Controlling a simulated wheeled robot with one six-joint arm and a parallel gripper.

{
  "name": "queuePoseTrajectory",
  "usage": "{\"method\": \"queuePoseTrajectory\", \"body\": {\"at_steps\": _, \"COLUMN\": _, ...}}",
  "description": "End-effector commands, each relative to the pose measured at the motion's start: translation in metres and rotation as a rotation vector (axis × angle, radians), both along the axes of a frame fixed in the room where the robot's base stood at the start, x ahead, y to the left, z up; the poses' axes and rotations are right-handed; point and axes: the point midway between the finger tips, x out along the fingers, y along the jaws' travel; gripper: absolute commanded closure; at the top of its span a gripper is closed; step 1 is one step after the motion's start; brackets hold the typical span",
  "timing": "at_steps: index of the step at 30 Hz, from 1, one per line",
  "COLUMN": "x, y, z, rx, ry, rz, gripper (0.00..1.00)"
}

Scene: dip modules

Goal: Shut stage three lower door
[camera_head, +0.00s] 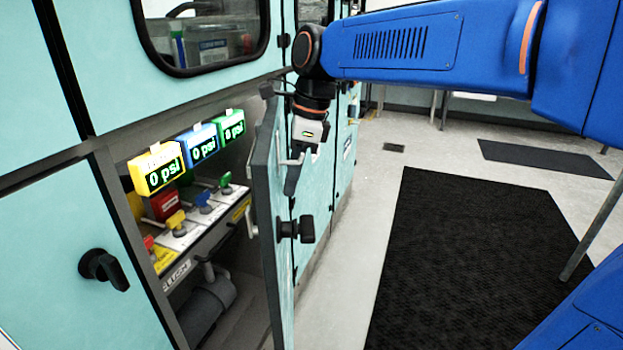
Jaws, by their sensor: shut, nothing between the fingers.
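The lower door (281,226) is pale teal with a dark edge and stands swung open, out from the cabinet, seen nearly edge-on. A black knob (296,229) sits on its outer face. My gripper (292,185) hangs at the outer side of the door, near its top and above the knob. It is shut and holds nothing. Whether its fingers touch the door I cannot tell. Behind the open door, the compartment (240,318) shows its inside; the door hides its right part.
Inside the compartment are yellow, blue and green gauges (157,170) and several coloured valve handles (176,220). A closed door with a black handle (104,268) is at left. A window (205,35) is above. The floor with a black mat (470,260) is open at right.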

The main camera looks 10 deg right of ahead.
Motion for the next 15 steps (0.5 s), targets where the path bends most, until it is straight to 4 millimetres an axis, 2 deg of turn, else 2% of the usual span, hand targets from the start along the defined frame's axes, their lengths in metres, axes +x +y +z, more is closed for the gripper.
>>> {"method": "queuePoseTrajectory", "body": {"at_steps": 6, "x": 0.006, "y": 0.035, "z": 0.000, "rx": 0.001, "ry": 0.000, "rz": -0.039, "gripper": 1.00}}
{"method": "queuePoseTrajectory", "body": {"at_steps": 15, "x": 0.017, "y": 0.069, "z": 0.000, "rx": 0.001, "ry": -0.001, "rz": -0.039, "gripper": 1.00}}
